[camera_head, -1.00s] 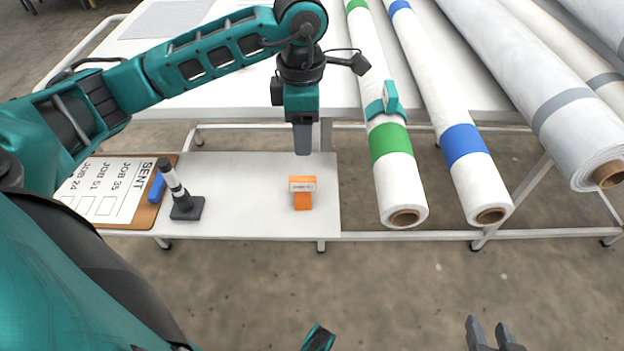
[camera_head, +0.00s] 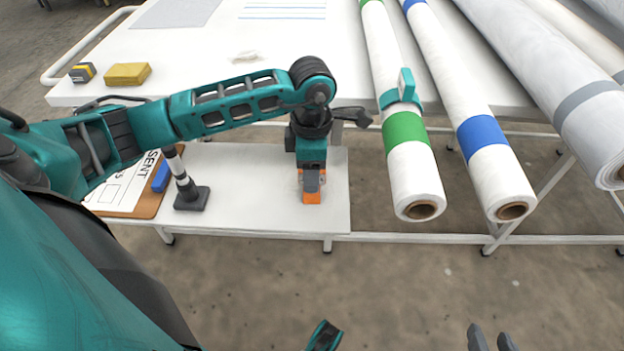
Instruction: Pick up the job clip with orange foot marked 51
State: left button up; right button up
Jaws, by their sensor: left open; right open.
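The job clip with the orange foot (camera_head: 312,197) stands on the low white shelf, mostly hidden by my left gripper. Its number cannot be read. My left gripper (camera_head: 312,186) points down right over the clip, with its fingers at or around the clip's upper part. It is open; whether it touches the clip cannot be told. My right gripper (camera_head: 490,341) is at the bottom edge, open and empty, far from the clip. A teal clip (camera_head: 402,91) sits on the roll with the green band.
A black-and-white marker on a dark base (camera_head: 192,197) and a clipboard (camera_head: 146,205) marked SENT are left on the shelf (camera_head: 262,215). White rolls with green (camera_head: 405,129) and blue (camera_head: 482,135) bands overhang at right. A yellow block (camera_head: 127,74) lies on the upper table.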

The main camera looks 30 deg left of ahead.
pick_arm(q)
jog(key=shift+r, duration=0.1)
grip_shut()
dwell(0.3)
